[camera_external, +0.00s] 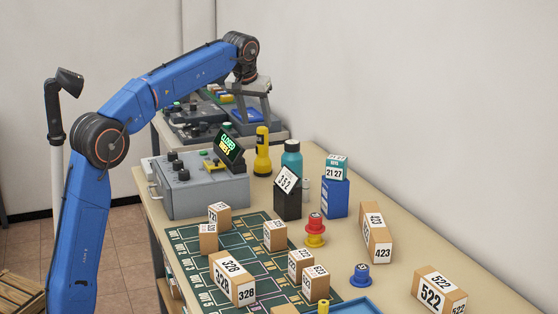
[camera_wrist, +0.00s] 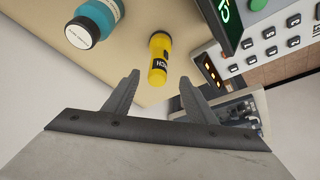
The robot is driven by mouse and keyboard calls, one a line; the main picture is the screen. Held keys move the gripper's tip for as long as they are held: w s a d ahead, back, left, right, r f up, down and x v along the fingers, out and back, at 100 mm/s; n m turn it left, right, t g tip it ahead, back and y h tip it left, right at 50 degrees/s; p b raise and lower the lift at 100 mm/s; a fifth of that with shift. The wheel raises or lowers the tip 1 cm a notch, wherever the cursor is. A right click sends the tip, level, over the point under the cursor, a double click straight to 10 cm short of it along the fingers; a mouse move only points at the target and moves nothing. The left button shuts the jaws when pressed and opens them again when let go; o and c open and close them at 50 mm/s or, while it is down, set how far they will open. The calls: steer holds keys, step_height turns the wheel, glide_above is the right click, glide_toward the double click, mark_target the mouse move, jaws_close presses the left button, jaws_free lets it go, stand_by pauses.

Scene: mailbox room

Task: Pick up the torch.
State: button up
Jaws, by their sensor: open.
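The torch (camera_external: 262,152) is yellow with a black band and stands upright on the table, to the right of the grey control box. In the wrist view the torch (camera_wrist: 159,58) shows ahead of my gripper (camera_wrist: 158,82), roughly between its two fingers and beyond the tips. My gripper (camera_external: 258,105) is open and empty. In the external view it hangs above and close to the torch; the exact gap is hard to tell.
A teal bottle (camera_external: 292,158) stands right of the torch; it also shows in the wrist view (camera_wrist: 94,22). The grey control box (camera_external: 200,190) with a green-lit display (camera_external: 230,146) is to the left. Small numbered boxes (camera_external: 232,279) stand on the dark mat in front. Wall behind.

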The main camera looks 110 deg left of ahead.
mark_target(262, 139)
steer(key=x, duration=0.9)
steer(key=shift+w+a+f, duration=0.25)
steer(key=shift+a, duration=0.1)
steer(key=shift+c, duration=0.6)
jaws_close()
